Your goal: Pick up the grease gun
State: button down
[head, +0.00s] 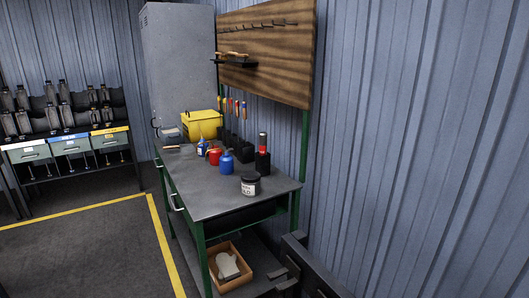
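A dark upright cylinder with a red band (262,151) stands in a black holder near the right back of the green-framed workbench (205,195). It may be the grease gun, but at this size I cannot tell for sure. My gripper (287,266) shows only in part as dark shapes at the lower right edge of the picture. It is below and in front of the bench's right end, apart from the cylinder. I cannot tell whether its fingers are open or shut.
A wooden box (230,278) with a glove is below. Floor at left is clear.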

aim_at(263, 136)
jog(key=z, duration=0.1)
jog(key=i, duration=1)
jog(key=u, duration=0.1)
